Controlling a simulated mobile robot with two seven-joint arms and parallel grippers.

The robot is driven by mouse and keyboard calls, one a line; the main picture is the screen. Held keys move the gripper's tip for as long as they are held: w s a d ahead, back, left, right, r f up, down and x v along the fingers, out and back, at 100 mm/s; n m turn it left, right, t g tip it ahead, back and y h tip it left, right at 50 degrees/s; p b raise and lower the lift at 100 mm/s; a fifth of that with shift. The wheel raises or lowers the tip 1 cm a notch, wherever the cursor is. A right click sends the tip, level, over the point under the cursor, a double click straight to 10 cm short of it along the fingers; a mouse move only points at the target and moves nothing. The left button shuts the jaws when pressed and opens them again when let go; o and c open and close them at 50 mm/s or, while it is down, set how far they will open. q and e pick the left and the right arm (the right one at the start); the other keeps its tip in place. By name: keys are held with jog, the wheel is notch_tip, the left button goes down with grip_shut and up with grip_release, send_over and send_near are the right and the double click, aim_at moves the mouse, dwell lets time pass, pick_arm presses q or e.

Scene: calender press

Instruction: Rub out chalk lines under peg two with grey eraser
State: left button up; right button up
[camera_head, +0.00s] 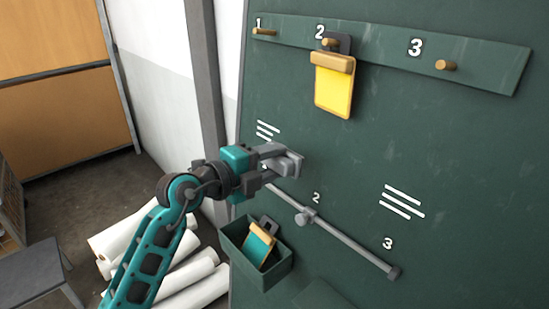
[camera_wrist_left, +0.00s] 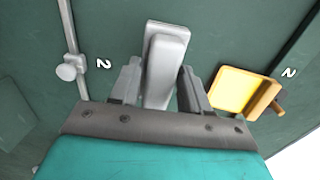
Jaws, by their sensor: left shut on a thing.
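My left gripper (camera_head: 272,160) is shut on the grey eraser (camera_head: 291,163), in front of the green board (camera_head: 450,150). In the left wrist view, the eraser (camera_wrist_left: 166,60) stands between the two fingers (camera_wrist_left: 155,88). I cannot tell whether it touches the board. Peg two (camera_head: 330,42) carries a yellow tag with a tan clip (camera_head: 333,85). White chalk lines (camera_head: 268,130) show under peg one (camera_head: 264,31), and more lines (camera_head: 402,201) under peg three (camera_head: 446,65). I see no lines on the board below the yellow tag; my gripper hides part of the board there.
A slanted rail (camera_head: 350,243) with a knob (camera_head: 306,216) at mark 2 crosses the lower board. A green bin (camera_head: 277,275) holds a teal tag (camera_head: 260,246). White rolls (camera_head: 195,280) lie on the floor at the left.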

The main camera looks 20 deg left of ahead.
pick_arm(q)
jog(key=shift+s+a+r+p, duration=0.15)
jog(key=shift+s+a+p, duration=0.2)
jog(key=shift+s, duration=0.15)
jog(key=shift+v, duration=0.85)
jog(key=shift+s, duration=0.1)
